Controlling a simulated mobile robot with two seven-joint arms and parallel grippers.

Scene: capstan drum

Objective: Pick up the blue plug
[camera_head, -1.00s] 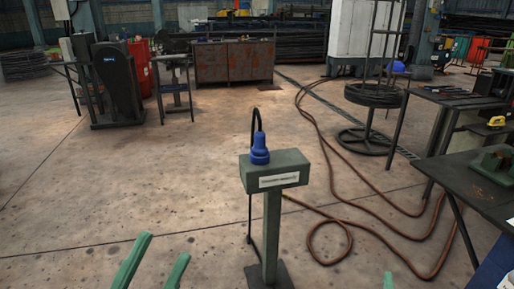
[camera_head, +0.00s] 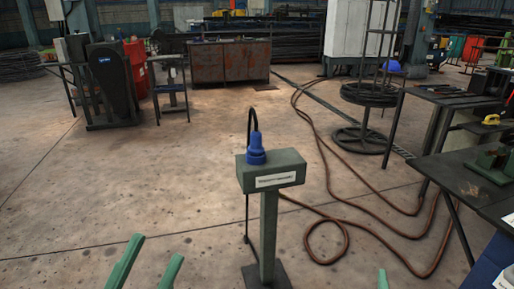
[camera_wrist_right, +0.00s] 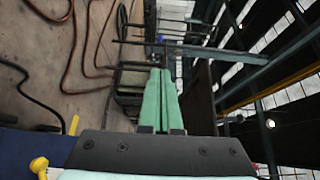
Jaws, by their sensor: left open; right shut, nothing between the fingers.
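The blue plug (camera_head: 256,150) stands upright on top of a green post (camera_head: 269,225) with a white label, in the middle of the head view. A black cable arches up from behind the plug and runs down beside the post. My left gripper (camera_head: 157,247) is open and empty at the bottom left, nearer to me than the post and apart from the plug. Only the tip of my right gripper (camera_head: 382,278) shows at the bottom right of the head view. In the right wrist view its green fingers (camera_wrist_right: 160,72) lie together with nothing between them.
A dark workbench (camera_head: 470,188) with tools is on the right, close to my right side. A brown hose (camera_head: 340,212) lies looped on the floor right of the post. The floor left of the post is clear. A rusty cabinet (camera_head: 222,64) stands far back.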

